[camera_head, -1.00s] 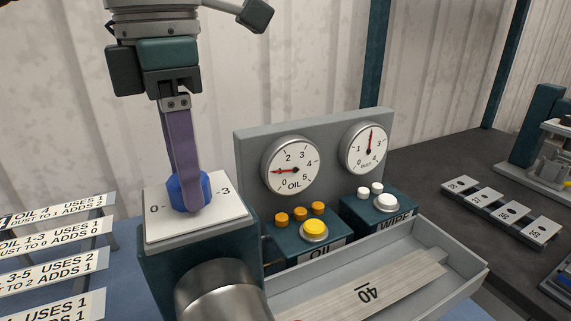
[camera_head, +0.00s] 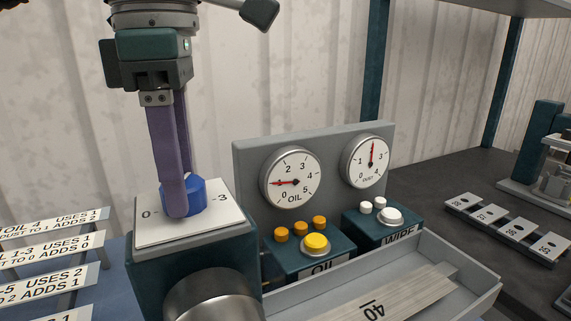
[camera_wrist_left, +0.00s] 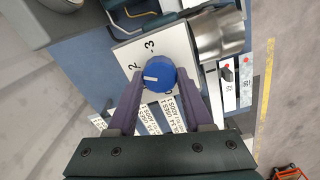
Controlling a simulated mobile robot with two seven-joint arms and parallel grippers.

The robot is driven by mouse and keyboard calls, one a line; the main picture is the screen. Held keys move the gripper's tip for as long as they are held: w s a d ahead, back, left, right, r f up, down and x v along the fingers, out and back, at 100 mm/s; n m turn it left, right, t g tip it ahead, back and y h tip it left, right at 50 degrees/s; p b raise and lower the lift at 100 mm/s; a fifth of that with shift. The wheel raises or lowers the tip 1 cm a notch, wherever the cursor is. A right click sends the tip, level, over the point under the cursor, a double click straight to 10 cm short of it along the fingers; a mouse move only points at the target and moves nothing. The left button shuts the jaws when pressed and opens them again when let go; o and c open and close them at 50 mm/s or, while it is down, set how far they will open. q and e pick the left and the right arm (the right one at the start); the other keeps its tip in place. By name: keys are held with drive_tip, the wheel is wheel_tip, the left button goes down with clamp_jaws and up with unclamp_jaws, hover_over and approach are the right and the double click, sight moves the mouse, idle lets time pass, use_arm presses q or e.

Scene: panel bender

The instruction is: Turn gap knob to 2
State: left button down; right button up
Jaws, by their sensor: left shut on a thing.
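The blue gap knob (camera_head: 196,197) stands on a white dial plate (camera_head: 220,222) on top of a dark teal box. In the head view, 0 shows left of the knob and 3 to its right. In the left wrist view the knob (camera_wrist_left: 161,73) has a white mark pointing left, a little below the 2. The 3 is above it; the 1 is hidden. My left gripper (camera_head: 186,198) points down and is shut on the knob, one finger on each side. My right gripper is not in view.
A grey panel with an oil gauge (camera_head: 292,178) and a dust gauge (camera_head: 368,161) stands to the right. Below are button boxes with a yellow button (camera_head: 316,243) and a white button (camera_head: 391,216). A grey tray (camera_head: 482,291) is in front. Label signs (camera_head: 50,247) stand at left.

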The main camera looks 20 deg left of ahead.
use_arm(q)
drive_tip(key=shift+c, duration=1.5)
unclamp_jaws()
wheel_tip(320, 180, up, 10)
drive_tip(key=p, duration=0.7)
